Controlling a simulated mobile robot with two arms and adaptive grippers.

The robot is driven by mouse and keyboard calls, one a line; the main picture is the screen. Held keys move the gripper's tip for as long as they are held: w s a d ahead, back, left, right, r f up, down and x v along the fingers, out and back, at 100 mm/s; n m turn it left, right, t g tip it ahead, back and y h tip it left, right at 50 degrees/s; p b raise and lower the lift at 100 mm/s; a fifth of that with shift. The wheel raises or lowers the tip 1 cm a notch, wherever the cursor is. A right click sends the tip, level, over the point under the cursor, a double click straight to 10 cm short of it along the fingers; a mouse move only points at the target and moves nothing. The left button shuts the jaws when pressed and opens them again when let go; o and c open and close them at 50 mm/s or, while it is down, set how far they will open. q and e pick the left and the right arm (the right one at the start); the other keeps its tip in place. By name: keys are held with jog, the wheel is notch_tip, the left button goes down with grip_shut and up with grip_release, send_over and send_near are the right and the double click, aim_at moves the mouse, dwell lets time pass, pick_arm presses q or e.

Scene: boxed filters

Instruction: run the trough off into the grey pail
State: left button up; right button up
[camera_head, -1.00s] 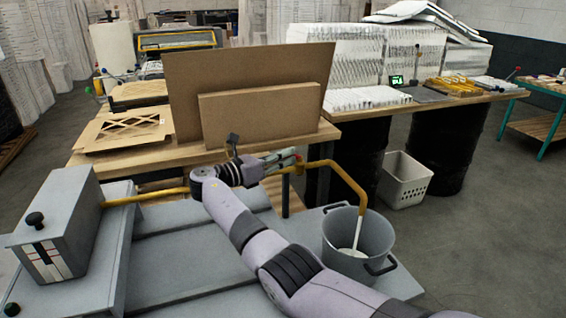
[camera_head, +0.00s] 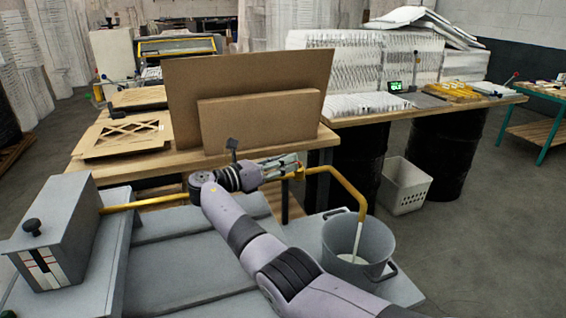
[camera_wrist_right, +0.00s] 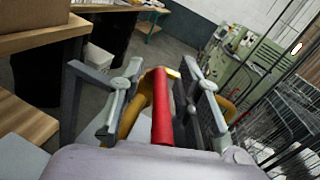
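The grey pail (camera_head: 376,240) stands on the grey surface at the lower right. A yellow pipe (camera_head: 345,188) bends down into it, and a pale streak, like running liquid, drops from its end to a pale patch at the bottom. At the left a grey box (camera_head: 58,215) with a black knob joins the pipe; I cannot tell whether it is the trough. My right gripper (camera_head: 290,167) is at the pipe's middle. In the right wrist view its fingers (camera_wrist_right: 160,100) stand apart on both sides of a red handle (camera_wrist_right: 162,108), with gaps. My left gripper is out of view.
A wooden table (camera_head: 130,165) with brown boards (camera_head: 250,95) stands right behind the pipe. A white basket (camera_head: 404,186) is on the floor beyond the pail. A second table on black drums (camera_head: 442,150) holds white filters. The floor at the right is clear.

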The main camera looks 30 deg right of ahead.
jog(key=shift+a, duration=0.1)
jog(key=a, duration=1.1)
jog(key=shift+s+a, duration=0.4)
jog(key=shift+s, duration=0.05)
